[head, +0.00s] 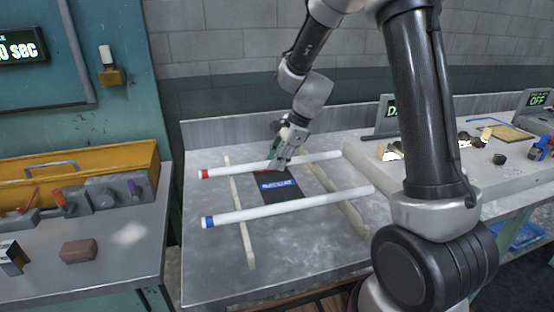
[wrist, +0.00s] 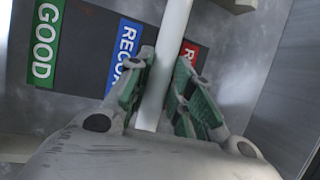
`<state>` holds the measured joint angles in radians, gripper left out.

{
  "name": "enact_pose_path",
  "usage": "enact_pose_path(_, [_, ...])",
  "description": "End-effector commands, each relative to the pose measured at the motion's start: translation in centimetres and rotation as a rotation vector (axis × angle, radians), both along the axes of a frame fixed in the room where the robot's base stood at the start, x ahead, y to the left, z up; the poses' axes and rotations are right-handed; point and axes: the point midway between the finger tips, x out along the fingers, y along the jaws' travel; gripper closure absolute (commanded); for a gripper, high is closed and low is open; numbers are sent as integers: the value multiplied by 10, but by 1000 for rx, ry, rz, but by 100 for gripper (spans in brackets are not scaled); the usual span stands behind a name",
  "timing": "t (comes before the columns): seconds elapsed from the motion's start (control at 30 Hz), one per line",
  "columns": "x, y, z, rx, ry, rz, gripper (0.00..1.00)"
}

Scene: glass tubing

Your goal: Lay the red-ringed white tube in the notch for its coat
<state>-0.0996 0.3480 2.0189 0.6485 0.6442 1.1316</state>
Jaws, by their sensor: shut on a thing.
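The red-ringed white tube (head: 235,169) lies crosswise at the back of the bench, its red end at the left. My gripper (head: 278,158) is on it near its middle. In the wrist view, the green-padded fingers of my gripper (wrist: 165,80) close on both sides of the white tube (wrist: 174,30). Whether the tube touches the rails or is slightly raised, I cannot tell. Two pale rails, left (head: 240,222) and right (head: 350,215), run front to back under the tubes. Their notches are too small to make out.
A blue-ringed white tube (head: 290,210) lies across the rails in front. A dark mat (head: 283,186) lies between the tubes; in the wrist view it bears a green GOOD label (wrist: 45,45), a blue label and a red one. Clear bench (head: 300,250) lies in front.

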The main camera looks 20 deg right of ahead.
Motion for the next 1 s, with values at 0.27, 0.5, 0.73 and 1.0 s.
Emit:
enact_pose_path(0.27, [0, 0, -3, 0, 0, 1, 100])
enact_pose_path(0.5, [0, 0, -11, 0, 0, 0, 100])
enact_pose_path(0.73, [0, 0, -11, 0, -1, 0, 56])
enact_pose_path(1.0, [0, 0, -9, 0, -1, 1, 56])
